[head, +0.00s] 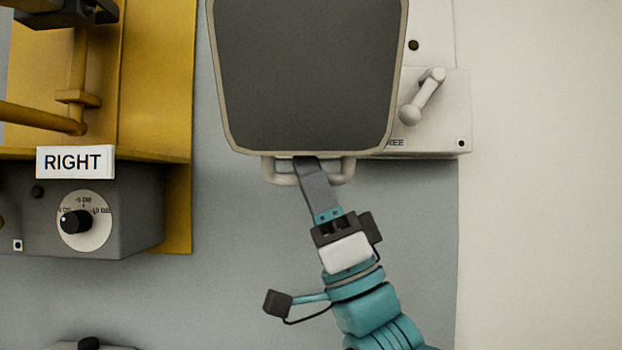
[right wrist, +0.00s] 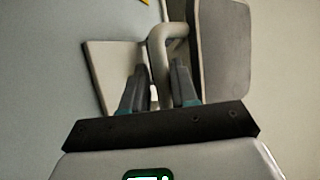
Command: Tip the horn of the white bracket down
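The horn (head: 310,75) shows in the head view as a large dark grey face with a cream rim, at top centre. A pale loop handle (head: 343,174) hangs under its lower edge. My right gripper (head: 307,165) reaches up to this loop from below. In the right wrist view the loop's bar (right wrist: 159,65) runs between the two fingers of my right gripper (right wrist: 159,85), very close to both. I cannot tell whether they press on it. The horn's edge (right wrist: 222,50) is at the right there. The horn hides most of its bracket. My left gripper is not in view.
A pale box (head: 435,110) with a lever (head: 422,97) and a partly hidden label stands right of the horn. At left are a yellow panel (head: 155,80), a "RIGHT" sign (head: 75,161) and a grey box with a dial (head: 85,221). The blue-grey wall below the horn is mostly bare.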

